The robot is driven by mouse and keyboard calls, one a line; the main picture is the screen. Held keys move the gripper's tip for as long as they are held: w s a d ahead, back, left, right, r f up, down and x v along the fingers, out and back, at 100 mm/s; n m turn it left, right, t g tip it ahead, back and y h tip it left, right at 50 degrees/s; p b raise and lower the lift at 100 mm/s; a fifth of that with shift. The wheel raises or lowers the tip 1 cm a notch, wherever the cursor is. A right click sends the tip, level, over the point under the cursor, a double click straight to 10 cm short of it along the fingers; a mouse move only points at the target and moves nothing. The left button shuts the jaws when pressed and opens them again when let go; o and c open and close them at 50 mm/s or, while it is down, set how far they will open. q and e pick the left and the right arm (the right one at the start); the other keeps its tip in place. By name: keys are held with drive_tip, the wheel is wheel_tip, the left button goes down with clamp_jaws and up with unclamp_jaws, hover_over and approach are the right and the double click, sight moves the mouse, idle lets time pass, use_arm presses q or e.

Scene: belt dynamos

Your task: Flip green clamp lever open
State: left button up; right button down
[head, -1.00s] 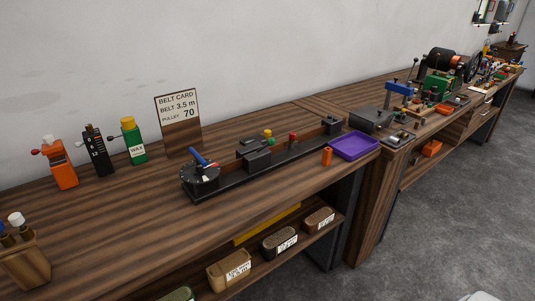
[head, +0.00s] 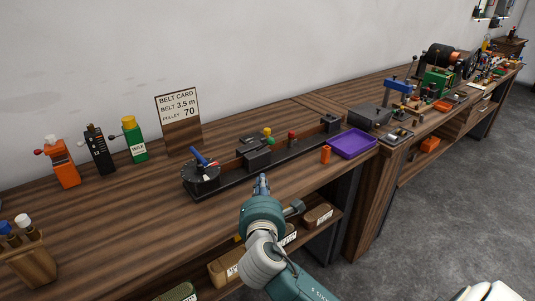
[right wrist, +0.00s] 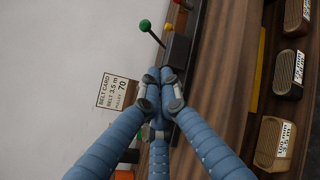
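The green clamp lever's ball knob (head: 268,141) is at the dark clamp block (head: 256,158) on the black bench rail. In the right wrist view the green ball (right wrist: 145,26) tops a thin rod that slants up from the dark block (right wrist: 177,50). My right gripper (head: 263,178) is in front of the rail, near the bench's front edge, apart from the lever. In the right wrist view its blue fingers (right wrist: 163,76) are together at the tips with nothing between them, pointing towards the block. My left gripper is not in view.
A dial with a blue handle (head: 199,158) sits at the rail's left end. A red knob (head: 291,135) is to the right on the rail. An orange piece (head: 326,155) and a purple tray (head: 354,143) stand on the right. A belt card (head: 178,119) stands behind.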

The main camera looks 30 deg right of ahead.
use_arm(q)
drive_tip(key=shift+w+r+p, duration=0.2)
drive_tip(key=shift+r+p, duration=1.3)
use_arm(e)
drive_tip(key=d+r+x, duration=0.1)
drive_tip(key=r+x, duration=0.1)
drive_tip(key=x, duration=1.1)
drive_tip(key=shift+s+d, duration=0.35)
drive_tip(key=shift+r, duration=0.15)
